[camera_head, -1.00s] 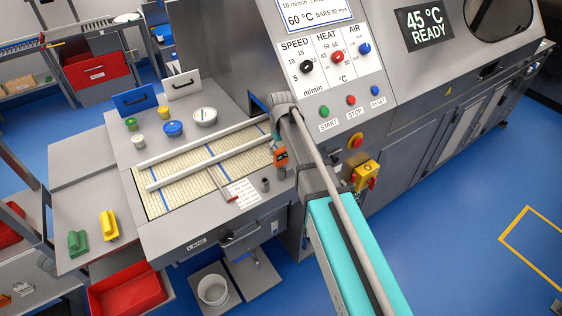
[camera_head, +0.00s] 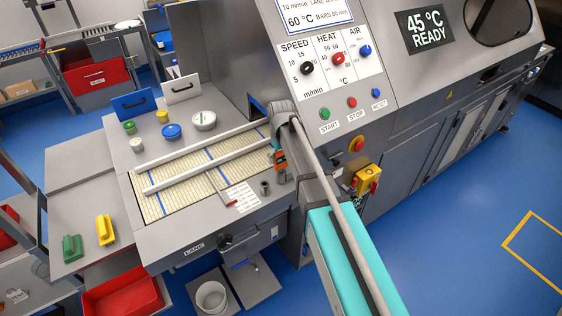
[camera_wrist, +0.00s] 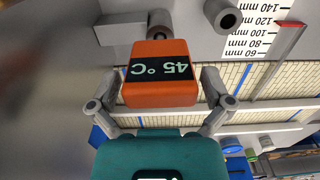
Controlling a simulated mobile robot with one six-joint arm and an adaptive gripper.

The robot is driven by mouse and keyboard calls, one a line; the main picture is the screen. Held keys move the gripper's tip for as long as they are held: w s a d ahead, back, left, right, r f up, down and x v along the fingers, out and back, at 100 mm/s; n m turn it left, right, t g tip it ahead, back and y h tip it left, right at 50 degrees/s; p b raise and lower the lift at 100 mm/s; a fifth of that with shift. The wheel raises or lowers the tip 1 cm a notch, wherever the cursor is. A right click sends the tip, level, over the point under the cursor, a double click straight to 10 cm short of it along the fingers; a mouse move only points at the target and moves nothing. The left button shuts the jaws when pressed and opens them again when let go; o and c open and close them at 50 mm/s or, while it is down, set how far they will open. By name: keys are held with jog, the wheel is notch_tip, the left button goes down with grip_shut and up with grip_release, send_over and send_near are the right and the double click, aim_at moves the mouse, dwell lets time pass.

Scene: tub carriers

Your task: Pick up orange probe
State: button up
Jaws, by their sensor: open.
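The orange probe (camera_wrist: 158,70) is a small block with a dark display reading 45 °C, seen upside down in the wrist view. In the head view the orange probe (camera_head: 281,160) shows small at the right end of the lane bed, partly behind my gripper. My gripper (camera_wrist: 160,88) is open, with one grey finger on each side of the probe. I cannot tell whether the fingers touch it. In the head view my gripper (camera_head: 277,148) is mostly hidden by my arm.
Two long bars (camera_head: 205,168) cross the lane bed. The machine's control panel (camera_head: 330,65) rises close behind my arm. Lidded jars (camera_head: 173,131) stand farther left.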

jog(key=shift+c, duration=0.3)
jog(key=c, duration=1)
jog(key=shift+c, duration=0.2)
jog(key=shift+r, duration=0.1)
notch_tip(320, 180, up, 10)
jog(key=p, duration=1)
jog(key=s+a+r+p, duration=0.1)
jog(key=s+a, duration=0.4)
jog(key=s, duration=0.1)
jog(key=shift+a+r, duration=0.15)
jog(key=shift+a, duration=0.2)
